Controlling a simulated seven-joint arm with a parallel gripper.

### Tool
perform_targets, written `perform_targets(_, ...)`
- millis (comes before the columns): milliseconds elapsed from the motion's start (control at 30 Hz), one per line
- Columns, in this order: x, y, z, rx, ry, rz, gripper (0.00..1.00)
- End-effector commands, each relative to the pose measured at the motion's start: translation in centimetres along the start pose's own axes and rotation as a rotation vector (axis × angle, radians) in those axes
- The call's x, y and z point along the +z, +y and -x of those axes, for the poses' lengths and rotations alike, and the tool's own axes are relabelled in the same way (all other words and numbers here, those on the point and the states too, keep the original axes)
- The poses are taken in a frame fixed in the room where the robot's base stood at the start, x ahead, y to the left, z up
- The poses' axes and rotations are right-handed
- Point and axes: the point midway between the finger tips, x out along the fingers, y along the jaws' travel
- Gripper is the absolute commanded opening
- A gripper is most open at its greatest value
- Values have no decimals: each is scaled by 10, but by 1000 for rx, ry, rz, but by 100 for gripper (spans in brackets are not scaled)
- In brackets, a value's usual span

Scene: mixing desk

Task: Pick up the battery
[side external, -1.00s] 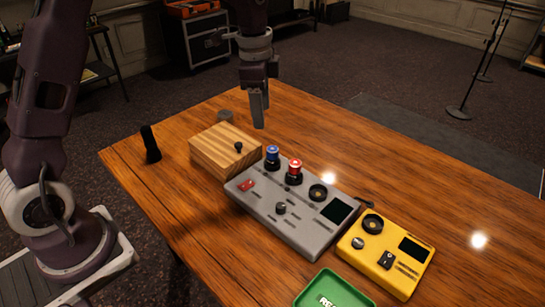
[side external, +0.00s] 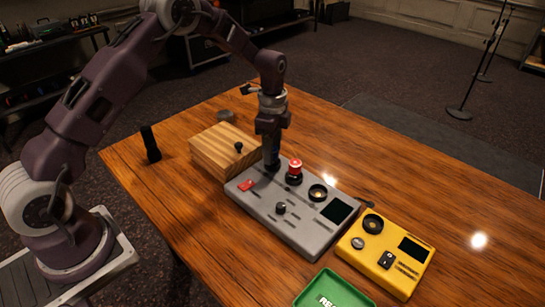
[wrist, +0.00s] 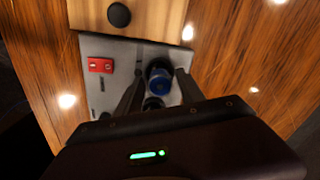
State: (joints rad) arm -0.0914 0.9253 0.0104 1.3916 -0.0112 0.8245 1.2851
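Two short upright cylinders stand in dark round sockets on the grey panel (side external: 300,228): a red one (side external: 294,167) and a blue one (wrist: 158,77). I cannot tell from their look which of them is the battery. My gripper (side external: 271,160) is lowered over the blue cylinder, which it mostly hides in the side view. In the wrist view my gripper (wrist: 160,82) has one finger on each side of the blue cylinder. The fingers are apart, with narrow gaps showing beside the cylinder.
A striped wooden box (side external: 222,150) with a black knob sits close behind the panel. A yellow device (side external: 385,255) and a green tray (side external: 330,290) lie at the front. A black upright object (side external: 150,144) stands at the left. The table's right side is clear.

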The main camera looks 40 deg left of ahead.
Motion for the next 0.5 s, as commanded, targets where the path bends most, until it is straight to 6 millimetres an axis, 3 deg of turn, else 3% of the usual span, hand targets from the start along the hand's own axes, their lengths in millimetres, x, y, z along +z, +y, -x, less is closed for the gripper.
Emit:
perform_targets(33,0,0,0,0,0,0,34)
perform_targets(200,0,0,0,0,0,1,0)
perform_targets(500,0,0,2,-1,0,1,0)
